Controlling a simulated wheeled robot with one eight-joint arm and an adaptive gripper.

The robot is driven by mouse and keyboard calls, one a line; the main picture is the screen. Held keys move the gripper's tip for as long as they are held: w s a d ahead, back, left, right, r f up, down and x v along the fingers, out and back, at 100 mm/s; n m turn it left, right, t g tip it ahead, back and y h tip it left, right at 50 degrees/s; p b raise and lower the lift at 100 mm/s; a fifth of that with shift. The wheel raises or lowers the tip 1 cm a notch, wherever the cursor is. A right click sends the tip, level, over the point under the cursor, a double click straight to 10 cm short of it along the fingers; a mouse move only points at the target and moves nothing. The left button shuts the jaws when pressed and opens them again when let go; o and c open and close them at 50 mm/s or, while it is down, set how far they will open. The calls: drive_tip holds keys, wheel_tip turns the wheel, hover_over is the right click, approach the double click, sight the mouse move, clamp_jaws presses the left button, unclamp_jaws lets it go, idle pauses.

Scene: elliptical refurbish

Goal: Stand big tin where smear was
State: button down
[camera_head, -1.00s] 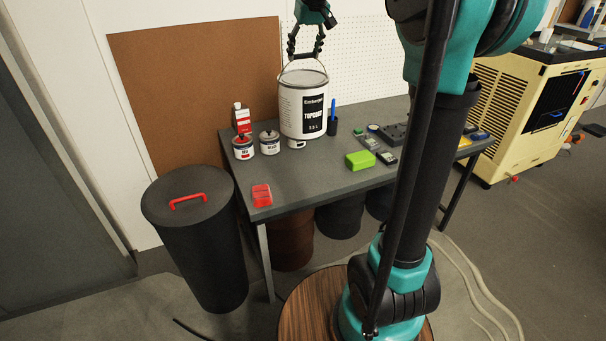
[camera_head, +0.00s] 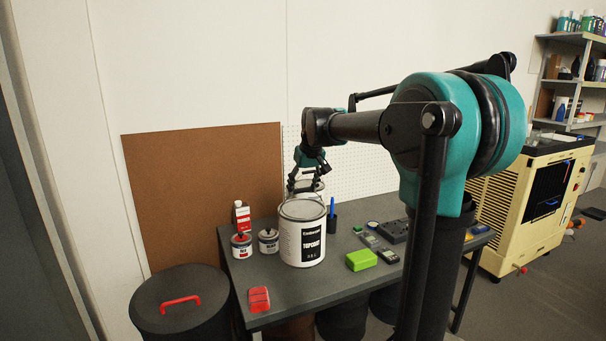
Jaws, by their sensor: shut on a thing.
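The big tin (camera_head: 302,240), white with a black TOPCOAT label, is upright in the middle of the grey table (camera_head: 290,283). Its base looks at or just above the tabletop; I cannot tell whether it touches. My gripper (camera_head: 305,186) is above and behind the tin's rim, shut on its wire handle. A pale shape between the gripper and the rim is partly hidden. No smear shows on the visible tabletop. The table behind the tin is hidden.
Left of the tin stand a small red-labelled tin (camera_head: 241,246), a dark-labelled one (camera_head: 268,241) and a red-and-white bottle (camera_head: 242,215). A red block (camera_head: 259,299) lies near the front edge. A green block (camera_head: 361,260) and a blue-handled tool cup (camera_head: 332,222) are to the right.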

sight(303, 209)
drive_tip(key=shift+f, duration=4.55)
drive_tip(key=shift+c, duration=2.3)
unclamp_jaws()
drive_tip(key=shift+f, duration=0.15)
drive_tip(key=v, duration=1.2)
drive_tip(key=s+d+f+m, duration=0.1)
drive_tip(key=s+d+f, duration=0.3)
drive_tip(key=s+f, duration=0.9)
drive_tip(key=s+d+f+m+h, duration=0.1)
drive_tip(key=s+d+f, duration=0.4)
drive_tip(key=s+f, duration=0.9)
drive_tip(key=shift+s+f+m, duration=0.25)
drive_tip(key=shift+s+m, duration=0.15)
drive_tip(key=shift+m, duration=0.4)
